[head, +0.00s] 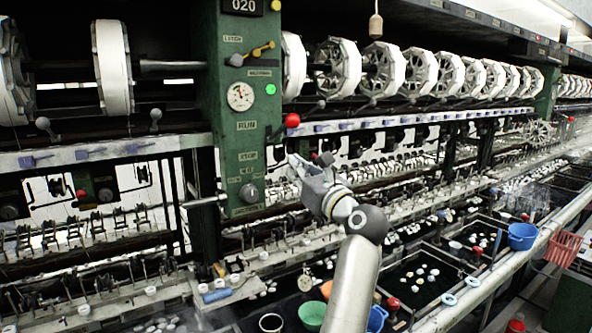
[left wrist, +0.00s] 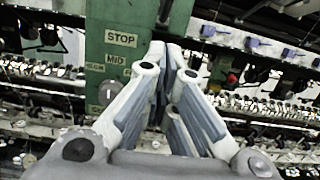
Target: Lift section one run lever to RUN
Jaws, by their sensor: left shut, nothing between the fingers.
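The green machine post (head: 231,160) carries a RUN label (head: 246,125), with a STOP label (head: 248,156) below it. A red ball knob (head: 292,120), apparently the run lever's end, stands at the post's right edge, about level with RUN. Its rod is hard to make out. My left gripper (head: 298,161) is shut and empty, below the red knob and apart from it in the picture, right of STOP. In the left wrist view the closed fingers (left wrist: 172,52) point up beside the STOP label (left wrist: 121,38). The red knob is not visible there. My right gripper is not in view.
A round grey knob (head: 248,193) sits low on the post, and a gauge (head: 240,97) and yellow-handled lever (head: 262,48) sit higher. White reels (head: 338,67) line the frame to the right. Basins with a green bowl (head: 311,316) and blue bucket (head: 522,236) lie below.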

